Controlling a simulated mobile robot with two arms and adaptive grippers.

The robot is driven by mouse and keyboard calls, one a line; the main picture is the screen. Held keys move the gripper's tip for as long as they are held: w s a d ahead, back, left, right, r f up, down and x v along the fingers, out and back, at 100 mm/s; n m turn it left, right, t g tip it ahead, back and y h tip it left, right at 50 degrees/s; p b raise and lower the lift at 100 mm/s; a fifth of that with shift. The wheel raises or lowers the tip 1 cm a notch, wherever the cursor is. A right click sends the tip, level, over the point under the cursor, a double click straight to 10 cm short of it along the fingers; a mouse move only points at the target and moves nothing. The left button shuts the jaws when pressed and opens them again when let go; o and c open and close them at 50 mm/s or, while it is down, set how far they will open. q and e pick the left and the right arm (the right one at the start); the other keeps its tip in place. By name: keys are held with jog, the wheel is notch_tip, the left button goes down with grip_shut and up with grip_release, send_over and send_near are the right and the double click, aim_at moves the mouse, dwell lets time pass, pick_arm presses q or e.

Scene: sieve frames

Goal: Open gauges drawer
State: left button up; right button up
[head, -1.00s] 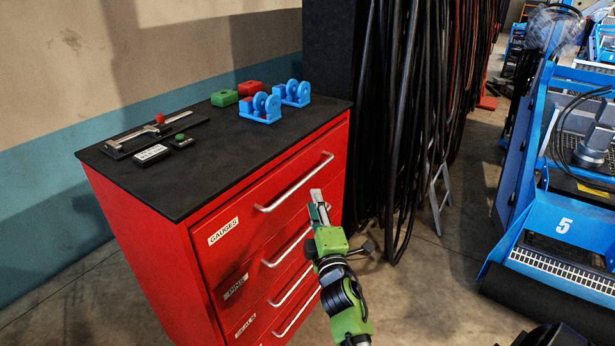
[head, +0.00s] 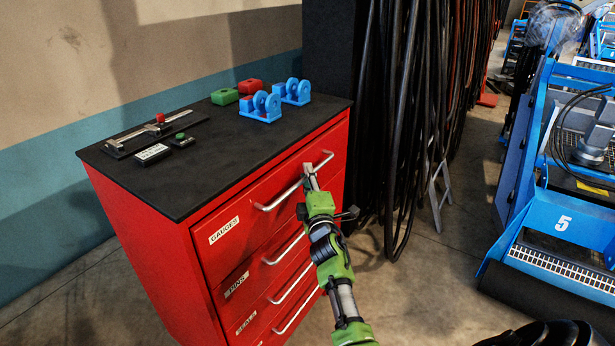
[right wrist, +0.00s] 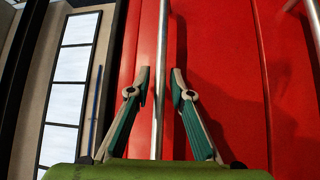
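The gauges drawer (head: 250,220) is the top drawer of a red cabinet and carries a GAUGES label. Its front looks flush with the cabinet, so it appears shut. Its silver bar handle (head: 279,198) runs across the front. My right gripper (head: 309,171) is at the handle, right of its middle. In the right wrist view the gripper (right wrist: 160,72) is open, with one finger on each side of the handle bar (right wrist: 161,100). Gaps show between the bar and both fingers. My left gripper is not in view.
The black cabinet top (head: 215,165) holds a caliper (head: 150,133), small gauges, green and red blocks and two blue roller stands (head: 262,107). Lower drawers with similar handles are below. Black cables (head: 400,120) hang close at right. Floor is clear before the blue machine (head: 560,220).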

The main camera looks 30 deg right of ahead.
grip_shut()
jog(key=shift+s, duration=0.1)
jog(key=shift+s+d, duration=0.1)
jog(key=shift+s, duration=0.1)
jog(key=s+d+p, duration=0.2)
jog(key=s+d, duration=0.2)
jog(key=s, duration=0.6)
jog(key=s+d+p, duration=0.3)
jog(key=s+d, duration=0.1)
jog(key=s, duration=0.7)
jog(key=shift+d, duration=0.35)
jog(key=shift+s, duration=0.1)
jog(key=shift+o, duration=2.1)
grip_release()
